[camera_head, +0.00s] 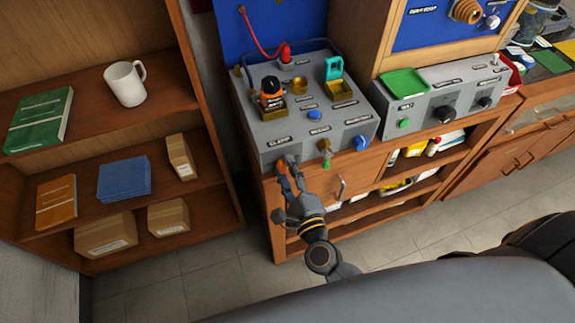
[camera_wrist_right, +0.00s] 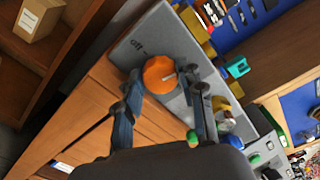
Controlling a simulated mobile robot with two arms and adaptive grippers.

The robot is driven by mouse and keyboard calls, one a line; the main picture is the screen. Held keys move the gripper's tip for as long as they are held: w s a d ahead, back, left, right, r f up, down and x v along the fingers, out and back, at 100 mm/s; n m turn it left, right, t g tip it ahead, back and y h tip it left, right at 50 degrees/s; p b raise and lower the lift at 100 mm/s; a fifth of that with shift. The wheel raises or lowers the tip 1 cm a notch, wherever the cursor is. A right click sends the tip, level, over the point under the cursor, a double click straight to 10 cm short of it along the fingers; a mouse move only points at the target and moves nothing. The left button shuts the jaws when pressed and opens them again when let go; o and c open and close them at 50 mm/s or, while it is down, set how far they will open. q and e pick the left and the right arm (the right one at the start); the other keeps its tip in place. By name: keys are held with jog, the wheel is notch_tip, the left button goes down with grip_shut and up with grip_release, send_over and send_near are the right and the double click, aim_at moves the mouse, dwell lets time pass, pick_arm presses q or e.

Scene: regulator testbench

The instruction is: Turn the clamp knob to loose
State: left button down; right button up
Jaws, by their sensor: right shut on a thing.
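The grey regulator testbench (camera_head: 345,125) stands on a wooden cabinet, with a label reading CLAMP at the left of its front face. My right gripper (camera_head: 288,163) is at that front face, just below the label. In the right wrist view, a round orange knob (camera_wrist_right: 160,74) with a pale pointer mark sits between the two fingers of my right gripper (camera_wrist_right: 167,85). The gripper is shut on this clamp knob. In the head view the gripper mostly hides the knob. My left gripper is not in view.
A brass-and-green fitting (camera_head: 325,150) and a blue knob (camera_head: 361,143) sit to the right on the same face. A cabinet handle (camera_head: 341,187) is below. A shelf with a white mug (camera_head: 125,83) stands left. A second grey panel (camera_head: 445,90) is at right.

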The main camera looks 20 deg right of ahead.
jog(key=n+p, duration=0.1)
jog(key=n, duration=0.1)
jog(key=n+p, duration=0.2)
jog(key=n, duration=0.1)
jog(key=shift+r+n, duration=0.2)
jog(key=shift+n, duration=0.1)
jog(key=n+p, duration=0.3)
jog(key=n, duration=0.2)
jog(key=n+p, duration=0.1)
jog(key=n, duration=0.3)
jog(key=shift+f+n+p, duration=0.1)
jog(key=shift+n+p, duration=0.3)
jog(key=shift+f+n+p, duration=0.1)
jog(key=shift+n+p, duration=0.6)
jog(key=shift+n, duration=1.8)
jog(key=o, duration=1.2)
